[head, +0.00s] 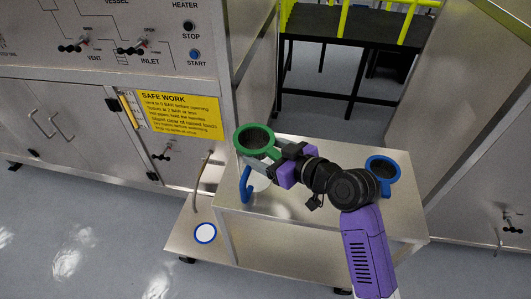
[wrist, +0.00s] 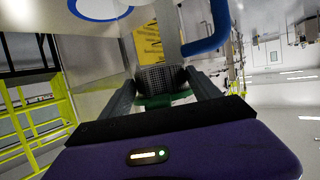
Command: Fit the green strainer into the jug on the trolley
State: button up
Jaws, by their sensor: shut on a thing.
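The green strainer (head: 243,150) is a green ring with a dark mesh bowl, over the left end of the trolley (head: 313,213). My gripper (head: 267,162) is shut on it from the right. In the wrist view the mesh bowl (wrist: 163,78) and green rim show between my fingers (wrist: 163,88). A blue handle (head: 245,185) shows below the strainer, beside a pale body (head: 262,183) that looks like the jug. The strainer and gripper hide the jug's mouth, so I cannot tell whether the two touch. The blue handle also shows in the wrist view (wrist: 208,38).
A blue-rimmed strainer or cup (head: 383,166) stands at the trolley's right end, beside my arm. A steel cabinet with a yellow safety sign (head: 180,113) stands behind left. The trolley's front top is clear.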

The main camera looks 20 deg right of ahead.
jog(key=f, duration=0.3)
jog(key=shift+s+f+g, duration=0.3)
jog(key=shift+f+g, duration=0.05)
jog(key=shift+g, duration=0.05)
jog(key=o, duration=1.4)
jog(key=shift+w+f, duration=0.1)
jog(key=shift+o, duration=0.2)
jog(key=shift+d, duration=0.1)
jog(key=s+d+r, duration=0.2)
jog(key=s+r, duration=0.4)
jog(key=shift+s+t+b, duration=0.2)
jog(key=shift+t+b, duration=0.1)
jog(key=shift+t, duration=0.1)
jog(key=shift+r, duration=0.1)
